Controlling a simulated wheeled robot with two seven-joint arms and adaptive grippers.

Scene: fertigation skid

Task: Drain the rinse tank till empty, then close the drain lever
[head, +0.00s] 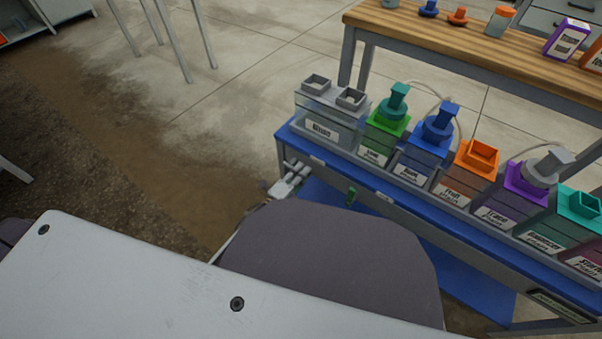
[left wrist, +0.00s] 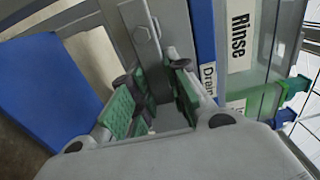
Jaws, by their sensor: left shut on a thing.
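The rinse tank (head: 343,121) is a clear grey box at the left end of the tank row in the head view. Its liquid level is hard to tell. In the left wrist view its Rinse label (left wrist: 239,42) shows at upper right, beside a Drain label (left wrist: 208,82) on the blue edge. My left gripper (head: 297,176) is at the skid's left front corner, below the rinse tank. In the left wrist view the left gripper (left wrist: 155,108) is shut on a small dark part, apparently the drain lever, mostly hidden by the green-padded fingers. My right gripper is out of view.
Several coloured tanks with lids fill the blue shelf (head: 382,193) rightward. A wooden bench (head: 450,42) stands behind; floor at left is open.

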